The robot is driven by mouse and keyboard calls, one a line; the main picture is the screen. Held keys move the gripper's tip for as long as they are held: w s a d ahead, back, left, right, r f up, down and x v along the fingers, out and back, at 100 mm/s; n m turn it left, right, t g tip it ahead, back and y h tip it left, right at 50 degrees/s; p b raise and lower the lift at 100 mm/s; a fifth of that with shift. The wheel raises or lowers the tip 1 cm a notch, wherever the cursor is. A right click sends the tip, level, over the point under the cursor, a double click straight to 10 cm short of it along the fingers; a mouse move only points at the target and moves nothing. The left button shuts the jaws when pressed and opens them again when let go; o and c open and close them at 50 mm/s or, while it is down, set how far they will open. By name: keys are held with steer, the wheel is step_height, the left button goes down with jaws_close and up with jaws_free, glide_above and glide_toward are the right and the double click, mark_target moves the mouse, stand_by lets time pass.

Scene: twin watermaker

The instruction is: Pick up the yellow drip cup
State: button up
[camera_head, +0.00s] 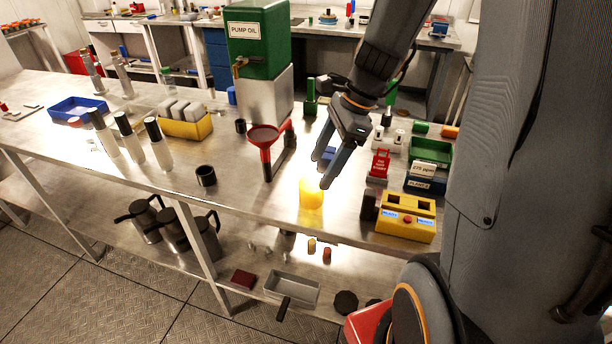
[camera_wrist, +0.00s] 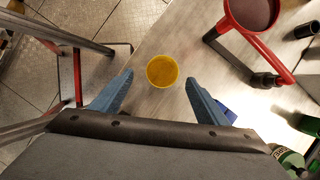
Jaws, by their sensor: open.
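The yellow drip cup (camera_head: 311,194) stands upright on the metal table near its front edge. In the wrist view the cup (camera_wrist: 162,71) shows from above as a round yellow shape, a little beyond the fingertips and between their lines. My gripper (camera_head: 327,168) is open and empty, above and just to the right of the cup in the head view. In the wrist view its two blue fingers (camera_wrist: 158,80) stand wide apart on either side of the cup, and I see no contact.
A red funnel on a stand (camera_head: 264,140) is left of the cup; it also shows in the wrist view (camera_wrist: 250,15). A yellow device (camera_head: 406,222) with a red button stands to the right, with a dark cylinder (camera_head: 369,204) beside it. A black cup (camera_head: 206,176) stands farther left.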

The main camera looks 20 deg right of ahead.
mark_target(311, 186)
steer(key=x, duration=0.3)
steer(key=shift+w+p+x, duration=0.15)
steer(key=shift+p+x, duration=0.1)
steer(key=shift+x, duration=0.9)
steer(key=shift+w+p+x, duration=0.1)
steer(key=shift+p+x, duration=0.15)
steer(key=shift+x, duration=0.95)
steer(key=shift+d, duration=0.15)
steer(key=c, duration=1.1)
